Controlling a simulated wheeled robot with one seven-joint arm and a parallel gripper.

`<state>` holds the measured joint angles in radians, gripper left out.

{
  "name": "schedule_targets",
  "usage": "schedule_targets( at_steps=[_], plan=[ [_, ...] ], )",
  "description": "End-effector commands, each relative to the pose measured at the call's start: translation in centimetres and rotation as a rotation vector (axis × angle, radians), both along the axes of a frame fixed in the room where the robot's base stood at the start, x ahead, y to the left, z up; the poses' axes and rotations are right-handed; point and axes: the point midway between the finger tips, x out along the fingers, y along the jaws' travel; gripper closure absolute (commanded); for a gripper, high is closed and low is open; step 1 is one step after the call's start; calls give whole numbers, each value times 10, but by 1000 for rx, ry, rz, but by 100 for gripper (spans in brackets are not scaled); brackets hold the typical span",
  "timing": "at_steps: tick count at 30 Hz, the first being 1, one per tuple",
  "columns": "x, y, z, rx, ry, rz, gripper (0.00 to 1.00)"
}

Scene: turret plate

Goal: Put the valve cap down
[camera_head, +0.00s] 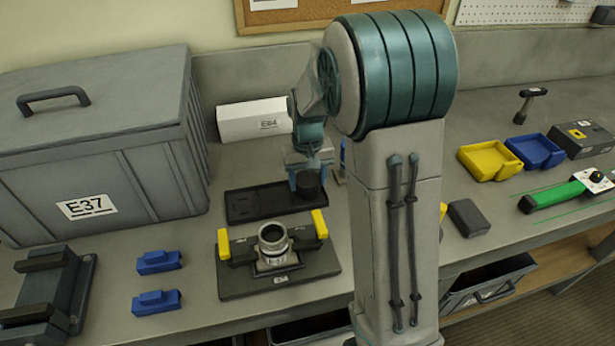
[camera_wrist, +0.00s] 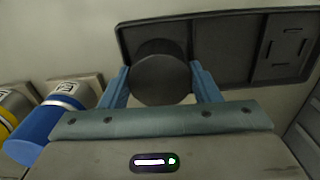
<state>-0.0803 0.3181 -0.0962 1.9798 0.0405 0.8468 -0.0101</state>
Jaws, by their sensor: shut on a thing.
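The valve cap (camera_head: 311,187) is a dark, round piece held between the blue fingers of my gripper (camera_head: 307,178). In the wrist view the valve cap (camera_wrist: 160,80) sits between both fingertips of my gripper (camera_wrist: 160,88), which is shut on it. A shallow black tray (camera_head: 245,207) lies on the bench, and the cap is at its right end in the head view. The wrist view shows the tray (camera_wrist: 235,75) behind the cap. I cannot tell whether the cap touches the tray floor. The cap's underside is hidden.
A valve body (camera_head: 273,245) stands in a fixture with yellow clamps in front of the tray. A white box labelled E64 (camera_head: 252,119) is behind, and a grey E37 case (camera_head: 95,150) is left. In the wrist view, a blue cylinder (camera_wrist: 45,125) stands beside my gripper.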

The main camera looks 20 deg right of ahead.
Motion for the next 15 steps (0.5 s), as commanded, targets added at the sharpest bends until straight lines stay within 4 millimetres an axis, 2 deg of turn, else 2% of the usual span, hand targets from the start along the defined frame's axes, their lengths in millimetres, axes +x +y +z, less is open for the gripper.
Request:
schedule_targets(
  at_steps=[14, 15],
  plan=[
    [0, 0, -10, 0, -1, 0, 64],
    [0, 0, -8, 0, -1, 0, 33]
  ],
)
